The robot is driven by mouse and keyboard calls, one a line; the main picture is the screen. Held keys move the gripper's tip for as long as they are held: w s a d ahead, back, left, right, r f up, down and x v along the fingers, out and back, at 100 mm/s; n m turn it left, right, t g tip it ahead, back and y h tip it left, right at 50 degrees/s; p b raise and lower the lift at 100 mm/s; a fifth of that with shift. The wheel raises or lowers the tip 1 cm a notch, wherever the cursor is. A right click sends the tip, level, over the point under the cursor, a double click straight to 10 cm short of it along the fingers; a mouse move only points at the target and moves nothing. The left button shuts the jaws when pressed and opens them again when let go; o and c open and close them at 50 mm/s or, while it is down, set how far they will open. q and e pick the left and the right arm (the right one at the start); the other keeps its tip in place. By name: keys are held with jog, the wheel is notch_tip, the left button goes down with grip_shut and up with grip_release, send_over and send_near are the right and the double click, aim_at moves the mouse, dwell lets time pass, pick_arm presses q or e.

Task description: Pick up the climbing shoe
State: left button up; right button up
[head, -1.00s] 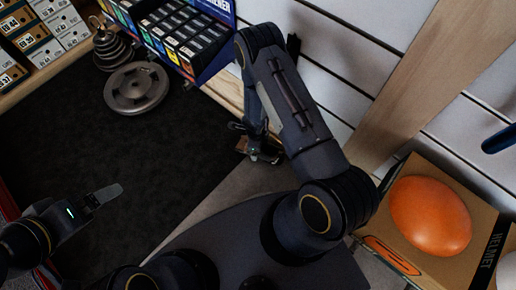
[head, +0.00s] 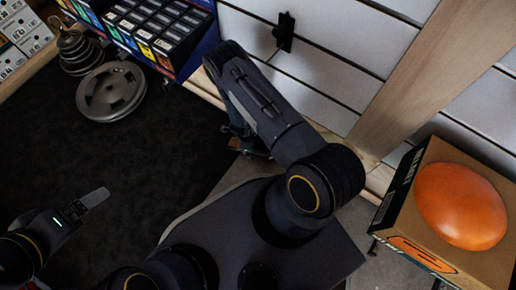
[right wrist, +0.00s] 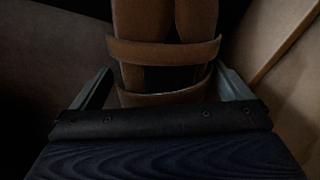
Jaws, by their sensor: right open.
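The climbing shoe (right wrist: 165,50) is brown with two straps across it, at the top middle of the right wrist view. Its lower strap end lies between the two fingers of my right gripper (right wrist: 165,90), which is open with a finger on each side. I cannot tell whether the fingers touch the shoe. In the head view, my right gripper (head: 243,142) is mostly hidden behind its own forearm, beside the base of the slatted wall, and the shoe cannot be made out clearly. My left gripper (head: 95,198) is at the lower left over the dark mat, seen from the side, away from the shoe.
Weight plates (head: 110,92) lie on the dark mat (head: 120,155) at the upper left, by a rack of small boxes (head: 165,28). The slatted wall (head: 330,55) stands behind my right arm.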

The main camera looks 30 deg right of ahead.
jog(key=shift+f, duration=0.25)
jog(key=c, duration=1.2)
jog(key=shift+r, duration=0.15)
